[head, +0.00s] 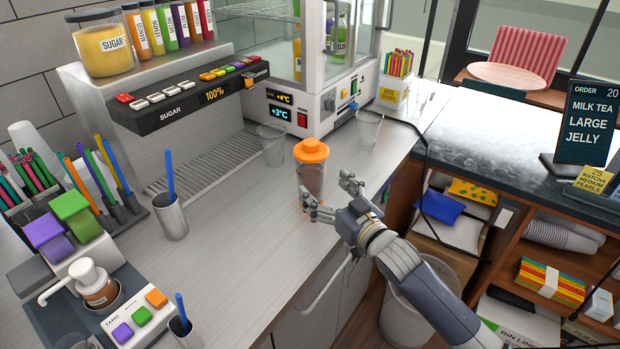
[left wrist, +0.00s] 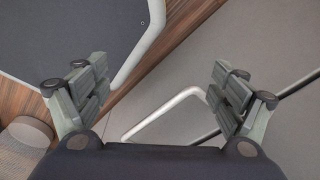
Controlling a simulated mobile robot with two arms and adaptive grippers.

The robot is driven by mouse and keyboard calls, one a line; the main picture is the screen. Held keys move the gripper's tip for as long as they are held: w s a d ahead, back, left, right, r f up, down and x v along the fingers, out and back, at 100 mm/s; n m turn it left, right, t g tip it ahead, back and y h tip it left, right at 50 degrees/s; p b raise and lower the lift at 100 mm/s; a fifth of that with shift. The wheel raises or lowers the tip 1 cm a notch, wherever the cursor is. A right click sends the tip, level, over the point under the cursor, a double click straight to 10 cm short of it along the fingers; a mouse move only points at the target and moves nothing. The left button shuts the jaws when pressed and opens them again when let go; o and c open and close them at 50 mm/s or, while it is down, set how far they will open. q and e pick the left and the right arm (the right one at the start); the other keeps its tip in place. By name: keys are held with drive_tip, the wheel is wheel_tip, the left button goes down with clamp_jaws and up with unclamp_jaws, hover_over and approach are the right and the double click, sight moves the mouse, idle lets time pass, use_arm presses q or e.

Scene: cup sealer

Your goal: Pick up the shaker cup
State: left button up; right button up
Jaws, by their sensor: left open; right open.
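The shaker cup (head: 312,176), clear with an orange lid, stands upright on the counter in the middle of the head view. My right gripper (head: 330,196) is open just in front and to the right of it, its fingers at about the cup's height. One finger overlaps the cup's lower part in the picture; I cannot tell whether it touches. My left gripper (left wrist: 150,90) is open and empty in the left wrist view, over the floor and cabinet fronts. It does not show in the head view.
Clear cups (head: 271,146) and (head: 368,130) stand behind the shaker cup near the white machine (head: 335,75). A metal tumbler (head: 171,216) with a blue stick stands left. The counter (head: 245,235) left of the shaker cup is bare. A bin (head: 410,318) stands below the right arm.

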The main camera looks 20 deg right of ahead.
sight(318, 180)
drive_tip(key=shift+x, duration=1)
drive_tip(key=shift+w+f, duration=0.15)
drive_tip(key=shift+w, duration=0.15)
drive_tip(key=shift+w+p, duration=0.3)
drive_tip(key=shift+p, duration=0.1)
drive_tip(key=p+x, duration=0.1)
drive_tip(key=x, duration=0.2)
drive_tip(key=shift+w, duration=0.35)
drive_tip(key=shift+w+a, duration=0.1)
drive_tip(key=shift+w, duration=0.15)
drive_tip(key=shift+s, duration=0.1)
drive_tip(key=shift+c, duration=0.4)
drive_tip(key=c, duration=1.3)
use_arm(q)
drive_tip(key=shift+s+a+r, duration=0.2)
drive_tip(key=shift+s+r, duration=0.25)
drive_tip(key=shift+r, duration=0.1)
drive_tip(key=shift+s+a+r, duration=0.15)
drive_tip(key=shift+s+r, duration=0.3)
drive_tip(key=shift+r, duration=0.1)
use_arm(e)
drive_tip(key=shift+r, duration=0.25)
drive_tip(key=shift+c, duration=1.1)
